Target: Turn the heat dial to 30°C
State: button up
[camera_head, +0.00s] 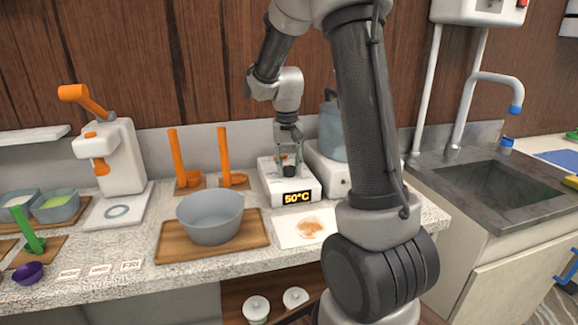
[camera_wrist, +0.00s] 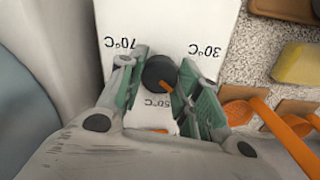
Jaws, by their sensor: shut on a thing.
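The heat unit (camera_head: 272,183) is a white box on the counter, and its display (camera_head: 297,198) reads 50°C in yellow. Its dark round heat dial (camera_wrist: 159,71) has an orange pointer mark (camera_wrist: 167,90) on the side near the upside-down 50°C label. The 70°C label (camera_wrist: 121,44) is to the left and the 30°C label (camera_wrist: 204,50) to the right. My gripper (camera_head: 288,160) points down over the unit. In the wrist view its green-padded fingers (camera_wrist: 160,80) are on both sides of the dial, shut on it. The fingers partly hide the panel.
A grey bowl (camera_head: 210,222) on a wooden board stands to the left in front. Orange-handled tools (camera_head: 224,160) stand behind it. A blue-grey container (camera_head: 331,130) is close to the right of the unit, and a card (camera_head: 290,234) lies in front.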

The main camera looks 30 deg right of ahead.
aim_at(289, 168)
jog(key=n, duration=1.3)
jog(key=shift+n, duration=0.3)
dwell(0.4)
jog(key=o, duration=1)
jog(key=shift+s, duration=0.1)
jog(key=shift+o, duration=0.2)
notch_tip(289, 168, up, 12)
jog(key=shift+s+a, duration=0.15)
